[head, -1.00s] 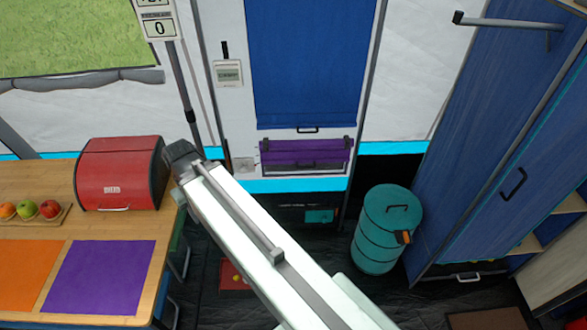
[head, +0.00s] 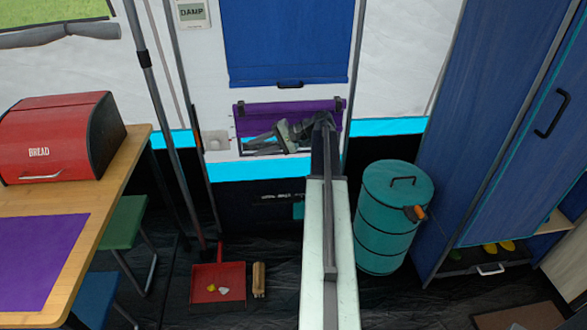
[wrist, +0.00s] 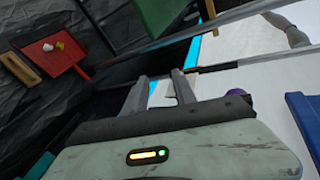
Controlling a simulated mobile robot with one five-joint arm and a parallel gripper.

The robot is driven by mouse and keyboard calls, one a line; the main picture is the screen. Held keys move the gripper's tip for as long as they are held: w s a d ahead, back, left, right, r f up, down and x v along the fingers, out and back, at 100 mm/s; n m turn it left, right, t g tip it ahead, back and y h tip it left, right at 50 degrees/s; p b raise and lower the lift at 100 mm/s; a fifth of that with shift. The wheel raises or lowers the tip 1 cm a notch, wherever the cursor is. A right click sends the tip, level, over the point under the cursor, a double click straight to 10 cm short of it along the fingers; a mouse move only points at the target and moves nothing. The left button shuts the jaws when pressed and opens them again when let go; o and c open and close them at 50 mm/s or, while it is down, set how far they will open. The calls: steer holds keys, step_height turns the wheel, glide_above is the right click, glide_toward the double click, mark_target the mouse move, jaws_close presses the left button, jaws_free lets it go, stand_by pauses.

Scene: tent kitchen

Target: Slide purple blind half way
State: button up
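The purple blind (head: 258,122) is mounted low on the white tent wall, below a larger blue blind (head: 287,45). A small purple end of the blind (wrist: 240,92) shows beside the gripper body there. I cannot tell whether the gripper touches the blind.
A teal barrel (head: 394,215) and a blue wardrobe (head: 490,130) stand to the right. A wooden table (head: 125,155) with a red bread bin (head: 60,138) is at left. A red dustpan (head: 218,283) and a brush (head: 259,280) lie on the dark floor. Poles (head: 150,90) stand left of the blind.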

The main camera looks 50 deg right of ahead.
steer(key=s+d+f+m+t+b, duration=0.1)
steer(key=s+d+m+t+b, duration=0.2)
steer(key=d, duration=0.6)
steer(key=s+d+f+t+b, duration=0.1)
steer(key=s+d+t+b, duration=0.15)
steer(key=s+d, duration=0.45)
steer(key=shift+h, duration=0.4)
steer(key=w, duration=0.3)
steer(key=w+a, duration=0.1)
steer(key=w, duration=0.1)
steer(key=w+b, duration=0.1)
steer(key=w, duration=0.2)
steer(key=shift+w+a+f, duration=0.25)
steer(key=shift+w+f, duration=0.1)
steer(key=shift+f, duration=0.05)
jaws_close()
